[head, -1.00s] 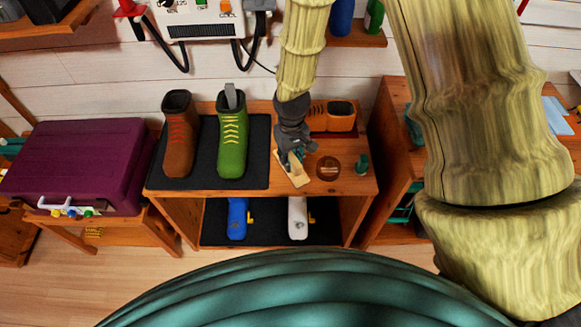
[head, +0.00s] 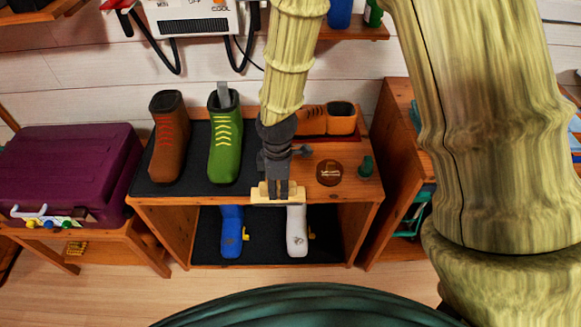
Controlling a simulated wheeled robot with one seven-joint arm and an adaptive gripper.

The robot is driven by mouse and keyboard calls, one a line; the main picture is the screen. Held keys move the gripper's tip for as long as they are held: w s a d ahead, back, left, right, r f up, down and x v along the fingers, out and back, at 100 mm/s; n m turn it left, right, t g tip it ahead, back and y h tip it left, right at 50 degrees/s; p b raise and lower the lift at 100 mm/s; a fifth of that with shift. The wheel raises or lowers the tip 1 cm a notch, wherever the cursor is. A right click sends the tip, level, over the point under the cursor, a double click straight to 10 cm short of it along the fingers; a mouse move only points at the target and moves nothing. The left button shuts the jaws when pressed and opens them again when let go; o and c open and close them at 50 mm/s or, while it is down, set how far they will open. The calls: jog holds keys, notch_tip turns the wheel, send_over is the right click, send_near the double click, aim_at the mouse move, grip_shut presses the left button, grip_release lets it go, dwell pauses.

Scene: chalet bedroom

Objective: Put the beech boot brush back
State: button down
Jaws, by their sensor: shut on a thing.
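My gripper (head: 278,184) is shut on the beech boot brush (head: 261,193), a pale wooden piece lying crosswise in the jaws. The fingers hide its middle. The brush shows at the front edge of the wooden shoe bench (head: 345,197); I cannot tell whether it touches the bench or is held clear of it. A brown boot (head: 167,140) and a green boot (head: 224,140) stand upright on a black mat (head: 196,178) to the left of my gripper.
A round brown tin (head: 329,173) and a small green bottle (head: 366,166) stand right of my gripper. Orange-brown shoes (head: 341,120) are behind it. A blue item (head: 232,232) and a white item (head: 297,232) lie on the lower shelf. A purple case (head: 65,170) is at left.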

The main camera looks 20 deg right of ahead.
jog(key=shift+w+d+f+p, duration=0.4)
jog(key=shift+w+d+f, duration=0.6)
jog(key=shift+w, duration=0.95)
jog(key=shift+w+d+f+p, duration=0.35)
jog(key=shift+w+d+f, duration=0.25)
jog(key=shift+w+d, duration=1.05)
jog(key=shift+w+d+f+p, duration=0.4)
jog(key=shift+w+d+f, duration=0.45)
jog(key=shift+w, duration=1.35)
jog(key=c, duration=1.2)
grip_release()
jog(key=shift+f, duration=0.1)
jog(key=shift+c, duration=0.2)
jog(key=shift+o, duration=0.2)
notch_tip(320, 180, up, 12)
jog(key=b, duration=0.1)
jog(key=shift+d, duration=0.15)
